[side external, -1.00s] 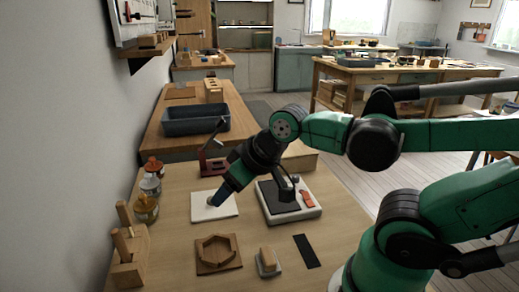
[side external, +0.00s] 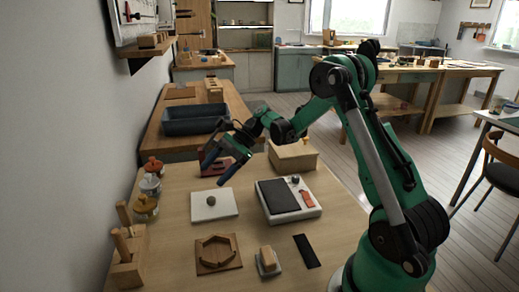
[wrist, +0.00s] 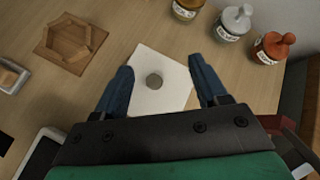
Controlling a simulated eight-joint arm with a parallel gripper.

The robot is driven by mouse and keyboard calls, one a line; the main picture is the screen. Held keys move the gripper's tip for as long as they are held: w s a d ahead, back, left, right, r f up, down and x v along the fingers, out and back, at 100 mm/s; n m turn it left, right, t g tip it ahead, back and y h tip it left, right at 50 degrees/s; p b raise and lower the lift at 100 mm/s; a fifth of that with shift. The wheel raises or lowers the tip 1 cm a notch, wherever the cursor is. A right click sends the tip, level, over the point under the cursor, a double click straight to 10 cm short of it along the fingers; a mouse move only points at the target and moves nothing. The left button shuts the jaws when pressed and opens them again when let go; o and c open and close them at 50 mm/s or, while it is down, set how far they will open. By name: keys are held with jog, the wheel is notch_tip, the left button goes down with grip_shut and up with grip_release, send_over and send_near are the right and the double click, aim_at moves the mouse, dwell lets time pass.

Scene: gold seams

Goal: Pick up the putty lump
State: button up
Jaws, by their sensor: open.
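The putty lump is a small round grey-brown lump (side external: 211,201) on a white square tile (side external: 226,212) on the wooden table. In the wrist view the lump (wrist: 154,81) lies on the white tile (wrist: 172,64), between and beyond my fingertips. My gripper (side external: 222,165) has dark blue fingers and hangs in the air above and behind the tile in the side view. The wrist view shows my gripper (wrist: 162,72) with its fingers spread wide and nothing between them touching. The lump is fully visible in both views.
A scale-like device (side external: 312,210) with a dark pad stands right of the tile. A hexagonal wooden frame (side external: 218,254) and a wood-handled block (side external: 268,262) are in front. Lidded jars (side external: 146,208) line the left edge. A wooden box (side external: 293,155) and a dark red stand are behind.

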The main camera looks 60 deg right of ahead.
aim_at(219, 201)
jog(key=d+f+m+y, duration=0.1)
jog(key=s+d+f+m, duration=0.1)
jog(key=d+f, duration=0.1)
jog(key=d+f+m+y, duration=0.1)
jog(key=f, duration=0.1)
jog(key=shift+s+d+m+t+y, duration=0.2)
jog(key=shift+s+m+t+y, duration=0.1)
jog(key=shift+t, duration=0.1)
jog(key=shift+f, duration=0.15)
jog(key=shift+x, duration=2.7)
jog(key=shift+c, duration=0.2)
grip_shut()
